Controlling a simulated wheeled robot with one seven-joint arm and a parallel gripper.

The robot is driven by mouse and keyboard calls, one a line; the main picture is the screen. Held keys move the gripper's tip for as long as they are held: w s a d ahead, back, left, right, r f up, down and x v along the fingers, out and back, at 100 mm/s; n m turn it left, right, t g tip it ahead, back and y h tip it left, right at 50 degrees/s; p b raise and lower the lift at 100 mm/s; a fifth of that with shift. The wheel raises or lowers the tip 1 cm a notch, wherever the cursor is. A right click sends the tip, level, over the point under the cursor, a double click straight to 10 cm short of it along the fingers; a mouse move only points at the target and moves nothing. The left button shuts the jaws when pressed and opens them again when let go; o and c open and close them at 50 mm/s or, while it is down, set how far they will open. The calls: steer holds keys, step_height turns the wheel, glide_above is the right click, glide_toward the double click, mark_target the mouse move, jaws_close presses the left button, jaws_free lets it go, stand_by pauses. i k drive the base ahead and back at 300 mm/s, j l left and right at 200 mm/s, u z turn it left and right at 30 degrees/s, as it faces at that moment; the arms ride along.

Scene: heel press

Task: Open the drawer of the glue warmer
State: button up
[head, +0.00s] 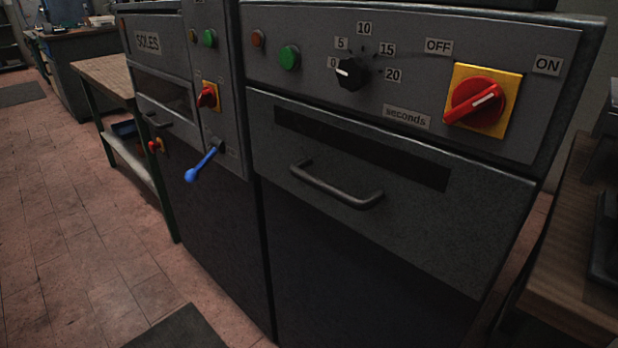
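No label in the head view reads glue warmer, so I cannot tell for certain which machine is it. The near right grey machine has a front panel (430,215) with a dark slot and a horizontal bar handle (335,186). This panel looks flush with the machine. The machine to its left, marked SOLES, has a drawer-like front with a smaller dark handle (157,120), which also looks shut. My gripper is not in view.
Above the near handle are a black seconds dial (351,74), a green button (289,57) and a red rotary switch (478,103). A blue-knobbed lever (203,164) sticks out from the left machine. A wooden bench (575,240) stands close at right. Tiled floor (90,250) is open at left.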

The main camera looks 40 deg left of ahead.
mark_target(454, 215)
steer(key=u, duration=1.7)
